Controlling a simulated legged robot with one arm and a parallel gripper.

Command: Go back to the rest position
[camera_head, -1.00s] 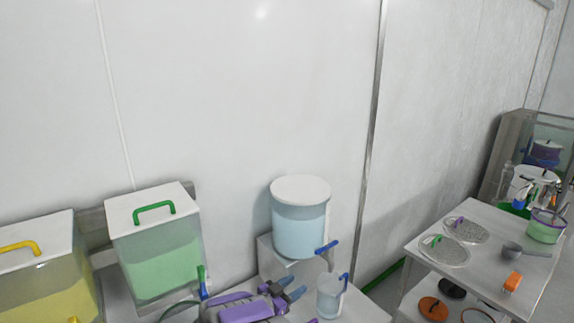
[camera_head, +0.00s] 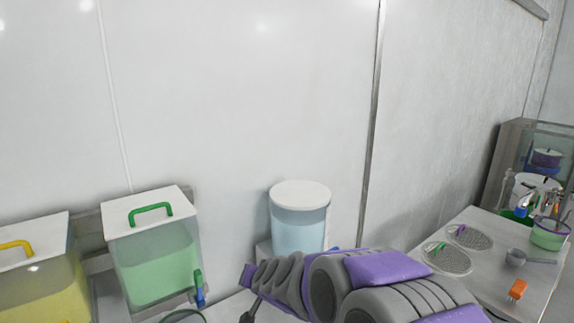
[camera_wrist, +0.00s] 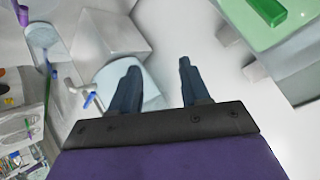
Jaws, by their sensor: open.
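My gripper (camera_wrist: 158,72) shows in the wrist view with its two dark blue fingers spread apart and nothing held between them. A round pale container with light blue contents (camera_wrist: 148,92) lies beyond the fingers and apart from them as far as I can tell. Its blue tap (camera_wrist: 90,100) shows to the left. In the head view my purple and grey arm fills the lower middle and right, and I cannot make out the fingers there. The white-lidded blue container (camera_head: 299,225) stands behind the arm, its lower part hidden.
A green tank (camera_head: 155,255) and a yellow tank (camera_head: 40,275) stand at left. A small jug (camera_wrist: 45,42) is in the wrist view. At right, a table (camera_head: 500,240) holds mesh discs (camera_head: 446,258), a scoop (camera_head: 520,256), an orange brush (camera_head: 517,289) and a green-filled bowl (camera_head: 548,237). The wall above is clear.

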